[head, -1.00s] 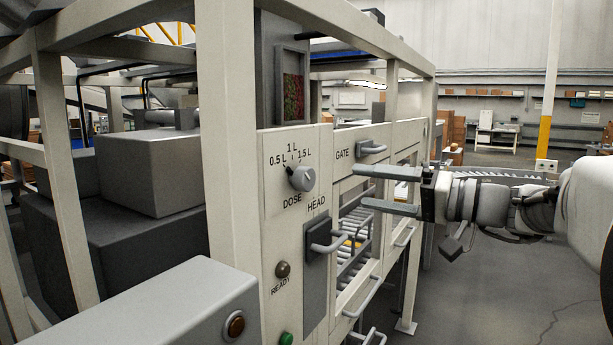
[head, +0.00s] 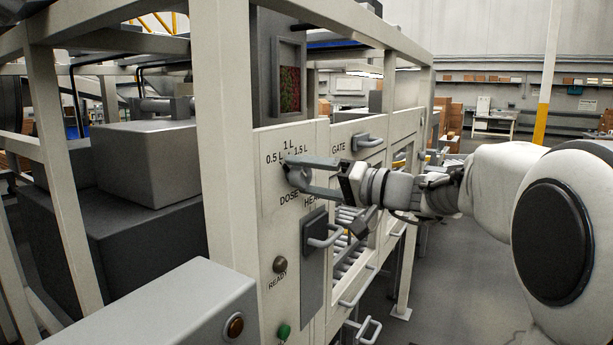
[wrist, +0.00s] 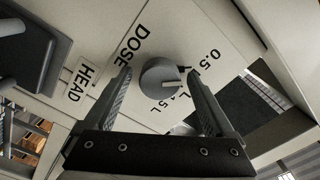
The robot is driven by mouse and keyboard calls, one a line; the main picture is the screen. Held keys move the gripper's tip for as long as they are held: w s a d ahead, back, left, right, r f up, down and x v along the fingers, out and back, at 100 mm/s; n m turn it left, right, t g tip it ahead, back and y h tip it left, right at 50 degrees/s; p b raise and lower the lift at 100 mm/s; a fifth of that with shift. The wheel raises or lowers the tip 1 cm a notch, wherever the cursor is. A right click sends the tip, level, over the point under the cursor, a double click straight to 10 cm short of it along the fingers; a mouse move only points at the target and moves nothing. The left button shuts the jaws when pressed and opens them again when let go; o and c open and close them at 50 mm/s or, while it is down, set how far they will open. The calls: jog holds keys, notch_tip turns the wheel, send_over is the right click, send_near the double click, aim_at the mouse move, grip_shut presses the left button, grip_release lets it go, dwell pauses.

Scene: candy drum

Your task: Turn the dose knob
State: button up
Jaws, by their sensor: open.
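The round grey dose knob (wrist: 160,78) sits on the cream panel (wrist: 215,30), with the printed marks 0.5 L, 1 L and 1.5 L and the word DOSE around it. In the wrist view my gripper (wrist: 158,80) is open, with one finger on each side of the knob. The fingers look apart from the knob's sides in this view. In the head view my gripper (head: 290,177) reaches the knob from the right, and its fingers partly hide the knob (head: 298,176).
The HEAD handle (head: 326,236) juts out below right of the knob, and the GATE handle (head: 367,140) is to the right. A frame post (head: 228,130) stands left of the panel. A grey box (head: 170,310) with a brown button is at the lower left.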

jog(key=c, duration=1.4)
jog(key=shift+f+m, duration=0.1)
jog(key=shift+m, duration=0.2)
jog(key=m+b, duration=0.2)
jog(key=m, duration=0.1)
jog(key=shift+m, duration=0.3)
jog(key=m, duration=0.4)
jog(key=shift+m, duration=0.3)
jog(key=m+p, duration=0.1)
jog(key=m, duration=0.3)
jog(key=shift+m, duration=0.3)
jog(key=shift+m+p, duration=1.4)
jog(key=shift+m, duration=0.8)
jog(key=o, duration=1.4)
